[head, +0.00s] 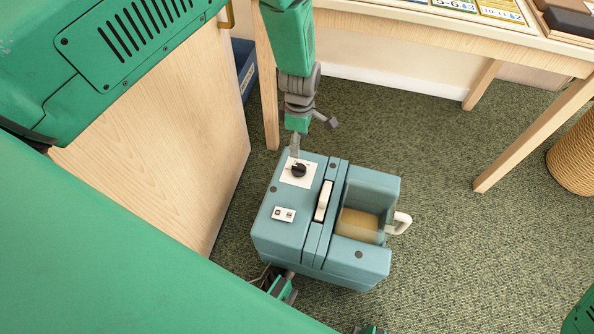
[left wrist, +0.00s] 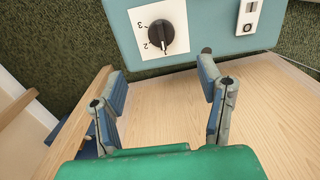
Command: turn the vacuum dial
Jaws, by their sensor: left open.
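The vacuum (head: 317,249) is a blue-teal boxy unit standing on the carpet, with a white handle on its right end. Its black dial (head: 299,170) sits on a white square plate on top. In the left wrist view the dial (left wrist: 160,33) is near the top, with the digits 3 and 2 on the plate beside it. My left gripper (head: 308,135) comes down from above at the vacuum's back edge, close to the dial. In the left wrist view its two fingers (left wrist: 161,72) are spread apart with nothing between them, and the dial lies beyond them.
A small white switch plate (head: 284,214) is on the vacuum's top, in front of the dial. A wooden cabinet (head: 170,130) stands at left. Carpet right of the vacuum is clear.

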